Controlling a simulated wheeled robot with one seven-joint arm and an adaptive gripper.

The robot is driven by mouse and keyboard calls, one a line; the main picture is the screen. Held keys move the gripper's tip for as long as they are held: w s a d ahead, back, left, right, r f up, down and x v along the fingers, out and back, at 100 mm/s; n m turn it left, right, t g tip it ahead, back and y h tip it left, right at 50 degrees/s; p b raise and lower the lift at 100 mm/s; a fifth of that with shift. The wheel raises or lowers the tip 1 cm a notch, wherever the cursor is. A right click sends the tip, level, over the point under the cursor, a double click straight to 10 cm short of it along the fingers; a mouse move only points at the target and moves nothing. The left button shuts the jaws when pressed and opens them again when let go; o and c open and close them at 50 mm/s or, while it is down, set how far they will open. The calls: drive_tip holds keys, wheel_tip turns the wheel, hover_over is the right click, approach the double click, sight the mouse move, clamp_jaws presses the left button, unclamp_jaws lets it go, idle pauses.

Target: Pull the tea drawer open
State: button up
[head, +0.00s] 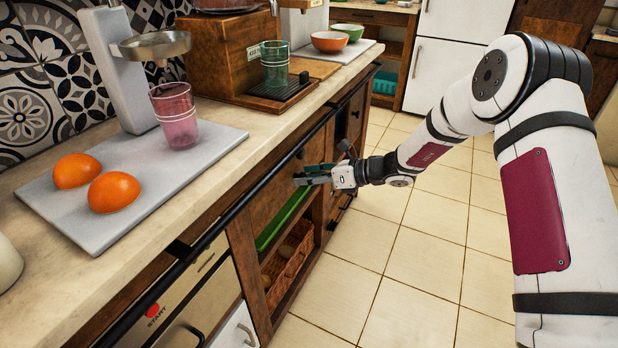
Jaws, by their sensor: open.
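My gripper (302,178) is open and empty, in front of the wooden cabinet under the counter. A wooden cabinet front (268,190) is just left of the fingertips, below the long black rail. Whether the fingers touch it cannot be told. No tea label is readable, so I cannot tell for sure which front is the tea drawer.
The black rail (222,222) runs along the counter edge. Below are open shelves with a green tray (282,219) and a wicker basket (290,254). Two oranges (114,192) and a pink glass (175,115) are on a grey board. The tiled floor (385,255) is clear.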

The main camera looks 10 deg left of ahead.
clamp_jaws()
drive_tip(key=s+d+p, duration=0.3)
drive_tip(key=s+d, duration=0.1)
drive_tip(key=d, duration=0.8)
drive_tip(key=s+d+p, duration=0.3)
drive_tip(key=s+d, duration=0.1)
drive_tip(key=d, duration=0.7)
drive_tip(key=shift+s+d, duration=0.35)
unclamp_jaws()
drive_tip(key=v, duration=1.2)
